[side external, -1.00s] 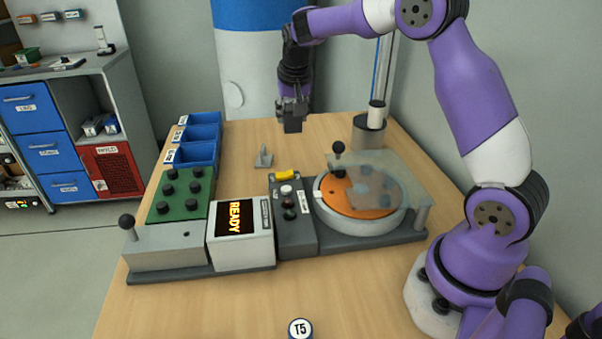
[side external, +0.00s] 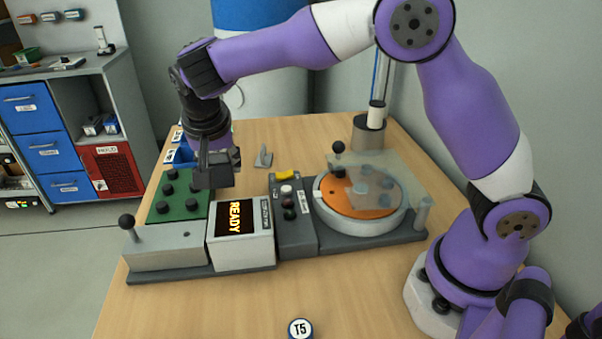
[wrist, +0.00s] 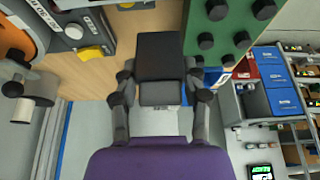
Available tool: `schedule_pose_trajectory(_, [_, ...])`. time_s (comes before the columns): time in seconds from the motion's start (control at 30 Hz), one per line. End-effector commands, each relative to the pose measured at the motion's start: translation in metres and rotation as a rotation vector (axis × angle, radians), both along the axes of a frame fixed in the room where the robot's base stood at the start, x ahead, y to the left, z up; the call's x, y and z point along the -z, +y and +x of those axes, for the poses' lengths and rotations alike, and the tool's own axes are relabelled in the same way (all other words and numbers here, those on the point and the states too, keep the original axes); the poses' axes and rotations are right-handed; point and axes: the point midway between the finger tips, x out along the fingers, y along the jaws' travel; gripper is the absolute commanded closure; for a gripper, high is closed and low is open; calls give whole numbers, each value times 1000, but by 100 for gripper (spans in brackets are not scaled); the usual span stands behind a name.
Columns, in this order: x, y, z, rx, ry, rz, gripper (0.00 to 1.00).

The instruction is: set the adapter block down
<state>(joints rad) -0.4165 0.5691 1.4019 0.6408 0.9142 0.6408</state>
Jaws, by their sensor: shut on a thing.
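My gripper (side external: 217,160) is shut on the adapter block (side external: 213,177), a dark grey rectangular block, and holds it in the air. In the side view the block overlaps the right edge of the green plate (side external: 180,213) with several black knobs; its exact height is hard to tell. In the wrist view the block (wrist: 160,55) sits between the fingers of my gripper (wrist: 158,88), with its broad dark face visible. There, the green plate (wrist: 228,30) lies to the block's right, and wood shows to its left.
A READY display (side external: 240,220), a grey button box (side external: 292,228) and a turntable (side external: 360,208) under a clear cover stand to the right. A small metal bracket (side external: 263,157) is behind. Blue bins (side external: 172,157) are partly hidden by my arm. The front table (side external: 200,305) is mostly clear.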

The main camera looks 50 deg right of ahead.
Motion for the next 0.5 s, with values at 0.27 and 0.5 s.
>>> schedule_pose_trajectory(0.27, [40, -57, 34, 4, 1, 0, 92])
schedule_pose_trajectory(0.5, [57, -69, 41, -2, 3, 0, 92])
